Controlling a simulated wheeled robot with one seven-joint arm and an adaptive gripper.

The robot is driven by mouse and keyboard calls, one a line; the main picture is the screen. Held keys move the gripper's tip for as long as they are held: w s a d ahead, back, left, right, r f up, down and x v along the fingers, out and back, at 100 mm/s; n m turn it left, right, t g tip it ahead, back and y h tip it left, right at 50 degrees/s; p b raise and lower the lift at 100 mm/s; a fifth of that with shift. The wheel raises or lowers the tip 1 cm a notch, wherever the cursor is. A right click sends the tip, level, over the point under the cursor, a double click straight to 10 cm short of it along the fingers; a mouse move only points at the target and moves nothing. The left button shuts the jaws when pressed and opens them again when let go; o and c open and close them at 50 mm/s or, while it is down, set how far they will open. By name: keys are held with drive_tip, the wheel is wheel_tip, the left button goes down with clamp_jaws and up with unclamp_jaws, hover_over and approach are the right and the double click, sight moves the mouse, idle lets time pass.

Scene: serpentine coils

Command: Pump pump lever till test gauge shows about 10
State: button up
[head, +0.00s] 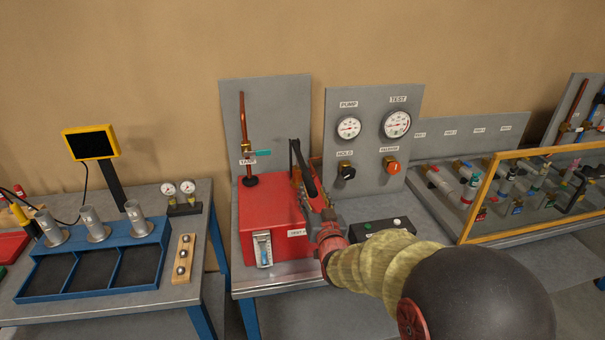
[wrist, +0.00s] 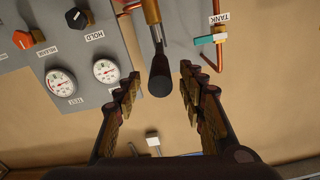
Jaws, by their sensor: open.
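The pump lever (head: 303,165) rises black above the right side of the red pump box (head: 262,220). In the wrist view, its black grip (wrist: 159,77) lies between my spread fingers, with gaps showing on both sides. My gripper (head: 313,193) is open at the lever and hides its lower part in the head view. The test gauge (head: 397,124) is the larger white dial on the grey panel; it also shows in the wrist view (wrist: 61,83). Its needle is too small to read surely. The pump gauge (head: 348,127) is to its left.
Below the gauges are the black hold knob (head: 346,172) and an orange release knob (head: 391,166). A tank valve with a teal handle (head: 262,153) stands behind the box. A small black button box (head: 381,230) is right of my gripper, near my arm.

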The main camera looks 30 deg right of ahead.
sight(307, 178)
drive_tip(key=shift+b+x, duration=0.3)
drive_tip(key=shift+x, duration=3.75)
drive_tip(key=shift+c, duration=0.5)
clamp_jaws()
